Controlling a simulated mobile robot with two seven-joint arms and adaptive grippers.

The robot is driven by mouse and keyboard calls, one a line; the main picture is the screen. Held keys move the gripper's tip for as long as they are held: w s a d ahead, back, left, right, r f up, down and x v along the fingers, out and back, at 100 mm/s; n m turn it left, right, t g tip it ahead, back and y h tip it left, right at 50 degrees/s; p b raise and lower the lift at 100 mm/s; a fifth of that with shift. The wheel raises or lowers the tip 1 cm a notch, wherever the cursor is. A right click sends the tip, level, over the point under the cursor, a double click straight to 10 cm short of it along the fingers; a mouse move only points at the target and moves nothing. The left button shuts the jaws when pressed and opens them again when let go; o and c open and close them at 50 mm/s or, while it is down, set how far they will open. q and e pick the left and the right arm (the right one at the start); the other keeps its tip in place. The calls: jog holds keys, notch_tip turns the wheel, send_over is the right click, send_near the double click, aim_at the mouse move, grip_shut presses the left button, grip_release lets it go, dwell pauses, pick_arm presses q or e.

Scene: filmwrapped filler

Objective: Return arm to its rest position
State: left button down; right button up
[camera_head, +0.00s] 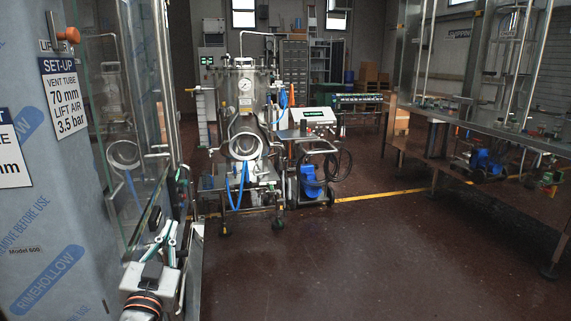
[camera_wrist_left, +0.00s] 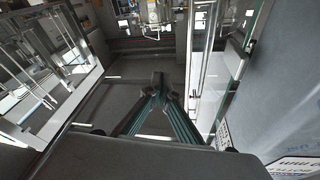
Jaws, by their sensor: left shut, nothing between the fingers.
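My left gripper (camera_head: 168,228) is at the lower left of the head view, its pale green-and-white fingers pointing up and away from me. It is beside the film-wrapped machine (camera_head: 65,200) on the left, near its glass door (camera_head: 120,120). In the left wrist view my left gripper (camera_wrist_left: 160,82) has its dark green fingers meeting at the tips, with nothing between them. I cannot tell from the head view how close the fingers are to the door frame. My right gripper is not in view.
A steel tank on wheels (camera_head: 245,110) and a cart with a blue pump (camera_head: 310,180) stand ahead. A steel bench (camera_head: 470,125) with pipes is at the right. A yellow line (camera_head: 370,195) crosses the brown floor (camera_head: 370,260), which is clear in the middle foreground.

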pick_arm(q)
jog(key=s+d+f+g+h, duration=0.15)
jog(key=s+f, duration=0.35)
jog(key=f, duration=0.6)
jog(key=s+d+f+m+g+h, duration=0.1)
jog(key=s+d+f+g, duration=0.15)
jog(key=s+f, duration=0.55)
jog(key=s+d+f+g+h, duration=0.1)
jog(key=s+f+g, duration=0.2)
jog(key=f, duration=1)
jog(key=s+d+f+g, duration=0.1)
jog(key=s+f+g, duration=0.1)
jog(key=s+f, duration=0.8)
jog(key=shift+s+d+g+h, duration=0.15)
jog(key=shift+s+g+h, duration=0.25)
jog(key=shift+s, duration=0.5)
